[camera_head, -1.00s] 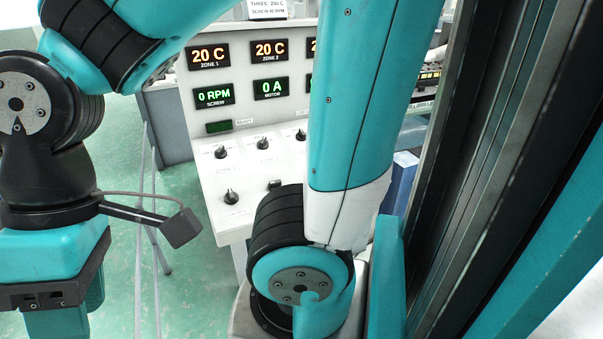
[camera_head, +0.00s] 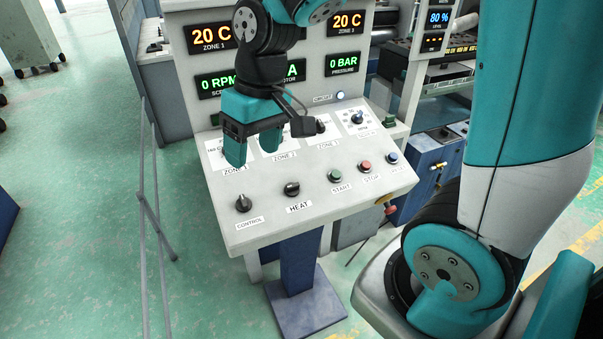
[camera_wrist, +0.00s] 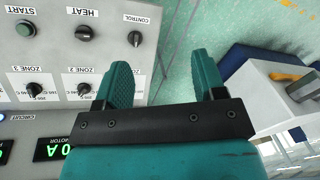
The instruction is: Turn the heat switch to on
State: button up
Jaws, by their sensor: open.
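The heat switch (camera_head: 292,189) is a black knob labelled HEAT on the sloped front panel, between the control knob (camera_head: 243,203) and the green start button (camera_head: 335,175). In the wrist view the heat switch (camera_wrist: 84,33) shows upside down at the upper left, beside the control knob (camera_wrist: 135,38). My gripper (camera_head: 252,160) has its teal fingers apart and empty above the zone knobs, behind the heat switch. In the wrist view my gripper (camera_wrist: 163,85) hangs over the panel's edge, apart from the heat switch. The gripper hides part of the zone row.
The panel also carries a red stop button (camera_head: 364,167), a blue button (camera_head: 391,158) and a zone 3 knob (camera_head: 319,126). The displays (camera_head: 342,64) stand upright behind. A thin rail (camera_head: 150,215) stands left of the console. Open green floor (camera_head: 90,200) lies farther left.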

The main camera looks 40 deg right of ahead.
jog(key=w+d+f+m+h+p, duration=0.1)
jog(key=w+d+f+m, duration=0.2)
jog(key=w+d, duration=0.5)
jog(key=m+h+p, duration=0.1)
jog(key=m, duration=0.1)
send_near(293, 184)
jog(key=shift+g, duration=0.3)
jog(key=f+p, duration=0.1)
jog(key=f, duration=0.2)
jog(key=f+p, duration=0.2)
jog(key=f, duration=0.1)
jog(key=f+p, duration=0.1)
jog(key=f, duration=0.2)
jog(key=shift+w+a+f, duration=0.15)
jog(key=shift+w, duration=0.15)
jog(key=c, duration=0.9)
